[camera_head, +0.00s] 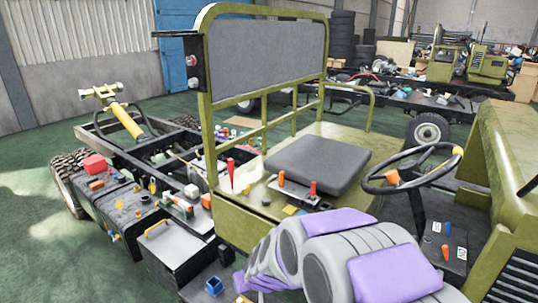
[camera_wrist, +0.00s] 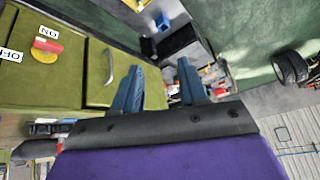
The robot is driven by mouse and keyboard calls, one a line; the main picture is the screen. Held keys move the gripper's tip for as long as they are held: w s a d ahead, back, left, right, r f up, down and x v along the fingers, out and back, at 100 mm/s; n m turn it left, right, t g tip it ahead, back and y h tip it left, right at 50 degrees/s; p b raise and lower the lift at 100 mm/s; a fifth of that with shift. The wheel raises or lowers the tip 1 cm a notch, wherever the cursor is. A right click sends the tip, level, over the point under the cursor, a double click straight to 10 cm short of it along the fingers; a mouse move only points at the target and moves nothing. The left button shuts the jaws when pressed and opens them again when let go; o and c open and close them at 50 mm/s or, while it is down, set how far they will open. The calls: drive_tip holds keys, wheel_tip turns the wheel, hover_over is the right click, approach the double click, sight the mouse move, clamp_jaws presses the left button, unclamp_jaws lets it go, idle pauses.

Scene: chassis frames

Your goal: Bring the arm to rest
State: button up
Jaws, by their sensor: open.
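My arm (camera_head: 345,262), grey with purple covers, is folded low at the bottom centre of the head view. My gripper (camera_wrist: 158,88) shows in the wrist view, with its two blue fingers apart and nothing visible between them. Its purple body fills the bottom of that view. The fingers point toward an olive panel with a grey handle (camera_wrist: 109,66) to their left; I cannot tell the gap. In the head view I cannot make out the fingers clearly.
An olive chassis with a grey seat (camera_head: 318,163), a steering wheel (camera_head: 412,168) and a tall backrest frame (camera_head: 268,60) stands close ahead. A red and yellow switch (camera_wrist: 46,48) is on the panel. Loose parts lie across the chassis. Green floor (camera_head: 40,240) is clear at left.

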drive_tip(key=s+d+r+m+g+h, duration=0.1)
drive_tip(key=s+d+r+g, duration=0.1)
drive_tip(key=s+d, duration=0.4)
drive_tip(key=s+d+r+m+g+h+b, duration=0.1)
drive_tip(key=s+d, duration=0.6)
drive_tip(key=s, duration=0.9)
drive_tip(key=s+d+r+m+g+h, duration=0.1)
drive_tip(key=s+d+r+m+g, duration=0.1)
drive_tip(key=s+d+r+g, duration=0.2)
drive_tip(key=s+d+r, duration=0.1)
drive_tip(key=s+d, duration=0.2)
drive_tip(key=s, duration=0.5)
drive_tip(key=shift+m+b, duration=0.35)
drive_tip(key=shift+m, duration=0.05)
drive_tip(key=shift+r, duration=0.1)
